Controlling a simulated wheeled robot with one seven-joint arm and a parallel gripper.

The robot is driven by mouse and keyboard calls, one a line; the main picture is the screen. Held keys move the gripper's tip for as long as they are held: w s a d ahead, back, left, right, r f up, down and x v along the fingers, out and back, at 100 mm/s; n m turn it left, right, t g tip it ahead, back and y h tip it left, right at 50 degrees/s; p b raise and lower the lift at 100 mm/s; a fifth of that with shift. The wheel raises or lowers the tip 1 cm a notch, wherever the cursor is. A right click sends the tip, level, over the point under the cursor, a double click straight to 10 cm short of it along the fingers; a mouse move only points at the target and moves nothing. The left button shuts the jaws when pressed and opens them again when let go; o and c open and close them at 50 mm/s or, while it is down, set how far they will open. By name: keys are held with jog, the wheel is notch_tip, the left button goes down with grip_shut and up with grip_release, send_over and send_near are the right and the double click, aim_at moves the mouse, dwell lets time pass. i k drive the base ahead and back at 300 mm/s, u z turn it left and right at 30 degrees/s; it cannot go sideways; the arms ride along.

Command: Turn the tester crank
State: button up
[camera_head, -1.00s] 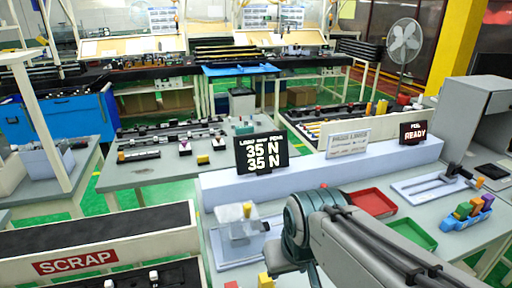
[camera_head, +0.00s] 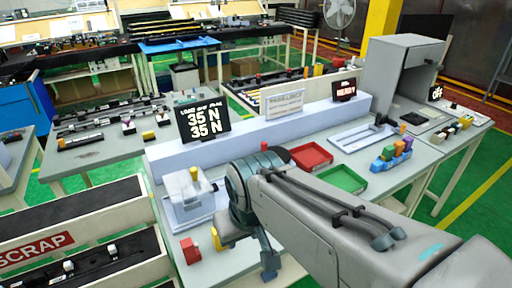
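A second fixture (camera_head: 366,138) with a dark lever (camera_head: 384,123) lies on a pale plate to the right. My arm reaches in from the lower right, and my gripper (camera_head: 268,268) points down over the front of the bench, right of and nearer than the tester. Its fingers are small and partly hidden, so their opening is unclear.
A red block (camera_head: 190,250) and a yellow piece (camera_head: 216,239) are near my gripper. A red tray (camera_head: 311,156), a green tray (camera_head: 343,179) and a blue holder with coloured blocks (camera_head: 391,156) are to the right. The scrap bin (camera_head: 70,215) is at left.

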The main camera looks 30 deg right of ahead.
aim_at(285, 155)
jog(key=k, duration=1.1)
jog(key=z, duration=0.6)
jog(key=i, duration=0.55)
jog(key=z, duration=0.85)
jog(key=i, duration=0.65)
jog(key=u, duration=0.65)
jog(key=i, duration=0.8)
jog(key=u, duration=0.9)
